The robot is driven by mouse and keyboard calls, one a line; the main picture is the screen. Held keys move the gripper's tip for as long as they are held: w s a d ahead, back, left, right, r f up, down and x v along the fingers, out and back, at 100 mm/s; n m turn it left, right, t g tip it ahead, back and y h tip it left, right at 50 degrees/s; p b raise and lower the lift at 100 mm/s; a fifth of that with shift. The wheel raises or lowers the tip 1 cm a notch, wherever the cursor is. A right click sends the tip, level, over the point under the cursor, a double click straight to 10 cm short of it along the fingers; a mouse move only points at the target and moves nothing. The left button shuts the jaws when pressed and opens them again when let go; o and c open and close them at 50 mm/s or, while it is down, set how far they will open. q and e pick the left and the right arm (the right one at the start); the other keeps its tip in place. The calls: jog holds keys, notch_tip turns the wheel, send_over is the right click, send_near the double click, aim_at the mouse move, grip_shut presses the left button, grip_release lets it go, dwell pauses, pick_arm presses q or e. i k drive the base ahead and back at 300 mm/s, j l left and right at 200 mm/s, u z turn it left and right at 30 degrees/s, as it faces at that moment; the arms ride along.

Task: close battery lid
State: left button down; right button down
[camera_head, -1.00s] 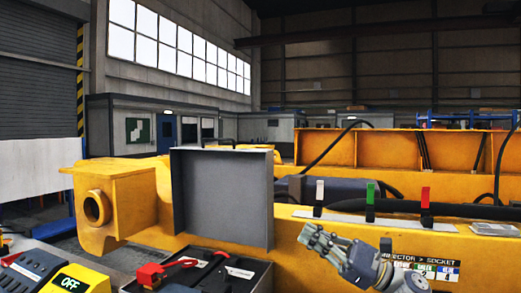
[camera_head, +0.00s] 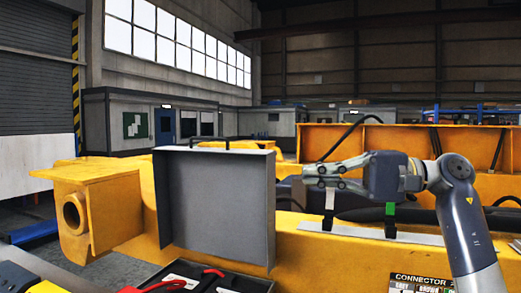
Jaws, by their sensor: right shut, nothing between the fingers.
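The grey lid (camera_head: 215,205) is a square panel with a raised rim. It stands open, nearly upright, above a dark box (camera_head: 250,287) that holds red parts and white labels. The box is cut off by the bottom edge of the head view. My right gripper (camera_head: 312,175) is shut and empty. It is to the right of the lid, near the height of the lid's upper half, with its fingers pointing left toward it. A gap shows between the fingertips and the lid's right edge. My left gripper is not in view.
A long yellow beam (camera_head: 330,250) runs behind the lid and rightward below my right gripper. Tabs, a white one (camera_head: 329,197) and a green one (camera_head: 390,214), stand on a strip there. Free air lies above the lid.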

aim_at(219, 202)
jog(key=i, duration=1.4)
